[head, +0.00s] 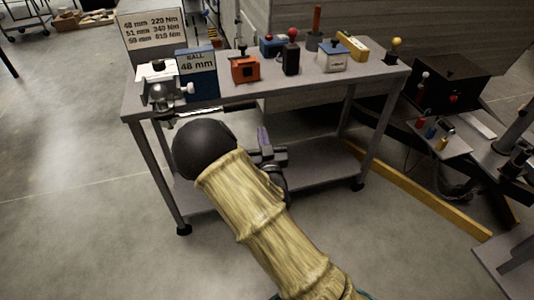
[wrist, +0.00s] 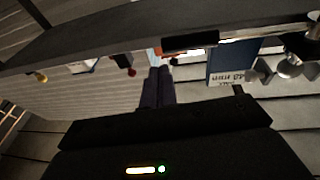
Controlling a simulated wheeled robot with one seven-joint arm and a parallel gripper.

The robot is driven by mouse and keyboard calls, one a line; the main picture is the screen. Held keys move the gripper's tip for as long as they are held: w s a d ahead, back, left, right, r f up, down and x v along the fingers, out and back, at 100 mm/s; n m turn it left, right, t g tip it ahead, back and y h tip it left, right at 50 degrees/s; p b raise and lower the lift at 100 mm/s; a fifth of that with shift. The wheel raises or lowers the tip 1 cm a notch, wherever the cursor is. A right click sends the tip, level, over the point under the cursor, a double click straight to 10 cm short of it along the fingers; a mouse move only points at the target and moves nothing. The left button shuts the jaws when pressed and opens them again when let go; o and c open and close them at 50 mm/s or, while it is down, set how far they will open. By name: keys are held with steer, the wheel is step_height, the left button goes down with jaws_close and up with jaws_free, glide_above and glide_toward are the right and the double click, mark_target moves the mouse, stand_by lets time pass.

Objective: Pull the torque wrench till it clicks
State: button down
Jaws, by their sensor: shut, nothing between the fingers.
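The torque wrench (head: 200,106) reaches right from a silver clamp (head: 160,90) at the bench's front left corner. Its dark grip lies along the bench's front edge. In the wrist view, which is upside down, the black grip (wrist: 190,43) is close beyond my fingertips, with a visible gap in the picture. The bright shaft runs right toward a silver ball (wrist: 290,66). My gripper (head: 263,137) is in front of the bench, below its top. Its two fingers (wrist: 159,70) are together and empty. My arm hides part of the lower shelf.
A sign (head: 152,32) lists 48 mm 220 Nm, 51 mm 340 Nm and 50 mm 610 Nm. An orange box (head: 245,69) and several other items stand on the bench. A trailer frame is at right.

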steer(key=v, duration=0.6)
steer(key=shift+w+d, duration=0.1)
steer(key=shift+d, duration=0.25)
stand_by(0.5)
steer(key=d+f+m+g+h, duration=0.4)
steer(key=d+m+g, duration=0.1)
steer(key=d+g, duration=0.45)
steer(key=s+d+r+n+g, duration=0.1)
steer(key=s+d+r+g, duration=0.15)
steer(key=s, duration=0.35)
steer(key=s+d+r+n+g, duration=0.1)
steer(key=s+g, duration=0.2)
steer(key=s, duration=0.3)
steer(key=s+d+r+n+g, duration=0.1)
steer(key=s+d+r+g, duration=0.15)
steer(key=s, duration=0.35)
step_height(320, 180, up, 30)
steer(key=a+p, duration=0.1)
steer(key=p, duration=3)
steer(key=shift+r+y, duration=0.25)
steer(key=shift+y, duration=0.15)
